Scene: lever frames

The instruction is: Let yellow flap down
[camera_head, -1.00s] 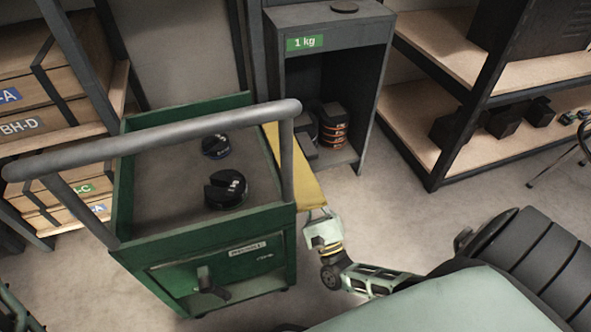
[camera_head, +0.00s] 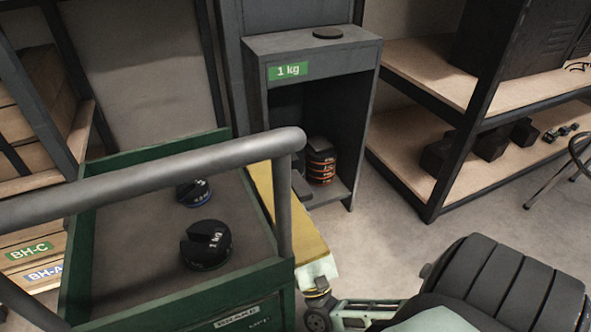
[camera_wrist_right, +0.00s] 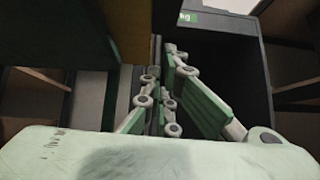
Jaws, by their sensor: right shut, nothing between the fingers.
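The yellow flap (camera_head: 298,222) shows as a long narrow panel along the right side of the green cart (camera_head: 270,282). It sticks out to the right of the cart's side wall, partly hidden behind the handle post. My right gripper (camera_head: 318,268) is at the flap's near end, at or just under its edge; I cannot tell whether it touches. My left gripper is not in view.
Black 1 kg weights (camera_head: 206,244) lie in the cart's tray under the grey handle bar (camera_head: 150,185). A grey cabinet (camera_head: 364,130) marked 1 kg stands behind the flap, with stacked discs inside. Shelving (camera_head: 455,190) is at the right. Open floor lies right of the flap.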

